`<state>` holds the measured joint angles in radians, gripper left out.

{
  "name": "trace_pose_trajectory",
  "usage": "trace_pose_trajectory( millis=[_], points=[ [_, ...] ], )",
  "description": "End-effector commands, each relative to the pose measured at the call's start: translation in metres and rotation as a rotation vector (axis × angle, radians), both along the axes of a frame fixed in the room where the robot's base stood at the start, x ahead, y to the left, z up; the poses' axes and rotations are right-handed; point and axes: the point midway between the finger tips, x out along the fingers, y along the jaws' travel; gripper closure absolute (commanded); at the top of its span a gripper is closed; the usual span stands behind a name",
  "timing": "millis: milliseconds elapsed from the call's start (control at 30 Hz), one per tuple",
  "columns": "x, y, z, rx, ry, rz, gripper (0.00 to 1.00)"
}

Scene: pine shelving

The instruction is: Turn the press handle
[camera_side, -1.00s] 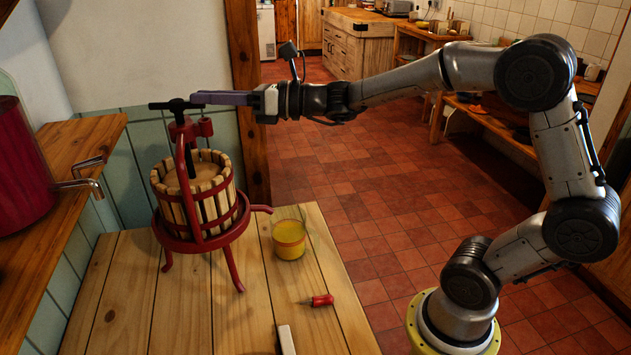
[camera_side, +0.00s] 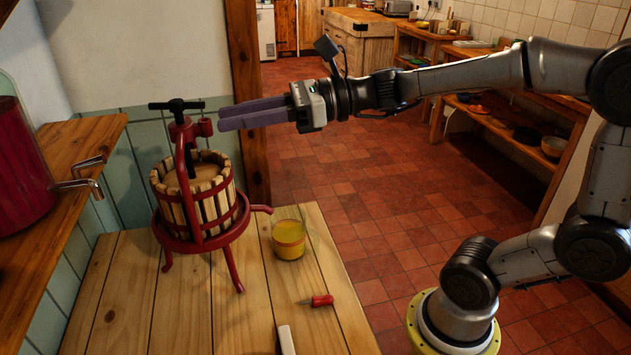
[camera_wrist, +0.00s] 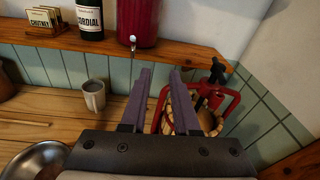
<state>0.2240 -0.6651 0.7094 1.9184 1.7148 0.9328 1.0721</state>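The fruit press (camera_side: 205,228) is a slatted wooden basket in a red metal frame on legs, standing on the plank table. Its handle (camera_side: 177,105) is a black T-bar on top of the screw. In the wrist view the handle (camera_wrist: 217,72) shows to the right of my fingers, and the press is partly hidden behind the right finger. My gripper (camera_side: 222,117) is level, to the right of the handle and apart from it. Its two purple fingers (camera_wrist: 163,73) are separated with nothing between them.
A yellow-filled glass (camera_side: 289,240) and a small red-handled tool (camera_side: 318,300) are on the table (camera_side: 235,325). A shelf (camera_side: 60,215) with a large red dispenser (camera_side: 20,165) is at left. A grey mug (camera_wrist: 93,96) and a metal bowl (camera_wrist: 35,160) show in the wrist view.

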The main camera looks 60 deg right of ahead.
Motion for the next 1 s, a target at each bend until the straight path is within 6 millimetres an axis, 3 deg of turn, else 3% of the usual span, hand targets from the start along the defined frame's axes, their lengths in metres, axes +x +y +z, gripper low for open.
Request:
trace_pose_trajectory(
  millis=[200,433,1000],
  points=[
    [-0.032,0.019,-0.014,-0.258,-0.051,0.101,0.71],
    [-0.063,0.024,-0.035,-0.546,-0.119,0.202,0.71],
    [-0.112,-0.006,-0.078,-1.224,-0.324,0.428,0.71]
  ],
)
